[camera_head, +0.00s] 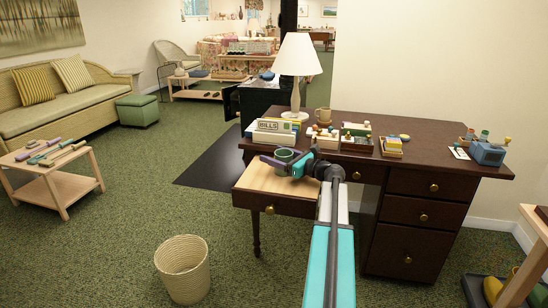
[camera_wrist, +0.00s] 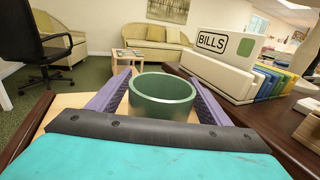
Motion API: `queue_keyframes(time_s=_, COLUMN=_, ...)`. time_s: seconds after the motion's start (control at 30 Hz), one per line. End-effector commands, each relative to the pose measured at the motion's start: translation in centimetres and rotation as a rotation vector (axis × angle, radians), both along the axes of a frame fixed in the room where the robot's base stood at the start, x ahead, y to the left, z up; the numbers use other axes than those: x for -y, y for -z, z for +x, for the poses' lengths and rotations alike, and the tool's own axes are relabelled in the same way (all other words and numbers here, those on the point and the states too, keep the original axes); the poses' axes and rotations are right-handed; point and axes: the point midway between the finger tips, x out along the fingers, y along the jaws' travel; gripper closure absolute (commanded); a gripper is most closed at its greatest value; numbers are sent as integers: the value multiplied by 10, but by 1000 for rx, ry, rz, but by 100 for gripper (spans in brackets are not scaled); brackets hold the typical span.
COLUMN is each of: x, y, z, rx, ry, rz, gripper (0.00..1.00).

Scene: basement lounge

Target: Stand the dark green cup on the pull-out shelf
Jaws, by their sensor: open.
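The dark green cup (camera_head: 285,154) is upright over the left part of the desk, at the pull-out shelf (camera_head: 258,183), a pale wood board with a brass knob on its front. My gripper (camera_head: 284,163) is open, with its purple fingers on either side of the cup. In the wrist view the cup (camera_wrist: 162,98) stands between the fingers, close to the right one, with a small gap at the left one. The cup's base is hidden behind my gripper, so its contact with the shelf (camera_wrist: 66,104) is hard to see. The shelf's front part is bare.
The dark desk (camera_head: 440,150) holds a white lamp (camera_head: 298,62), a bills holder (camera_head: 272,131), a tan mug (camera_head: 323,115), small trays and a blue sharpener-like device (camera_head: 487,153). A wicker basket (camera_head: 183,268) stands on the carpet in front. A low table (camera_head: 52,180) is at the left.

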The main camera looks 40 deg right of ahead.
Motion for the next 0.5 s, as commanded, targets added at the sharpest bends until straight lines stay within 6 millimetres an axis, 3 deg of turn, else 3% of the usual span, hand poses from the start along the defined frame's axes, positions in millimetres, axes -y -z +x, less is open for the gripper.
queue_keyframes(time_s=0.27, x=0, y=-5, z=0, rx=0, ry=0, rz=0, gripper=28)
queue_keyframes(time_s=0.5, x=4, y=-4, z=-27, rx=0, ry=2, rz=0, gripper=28)
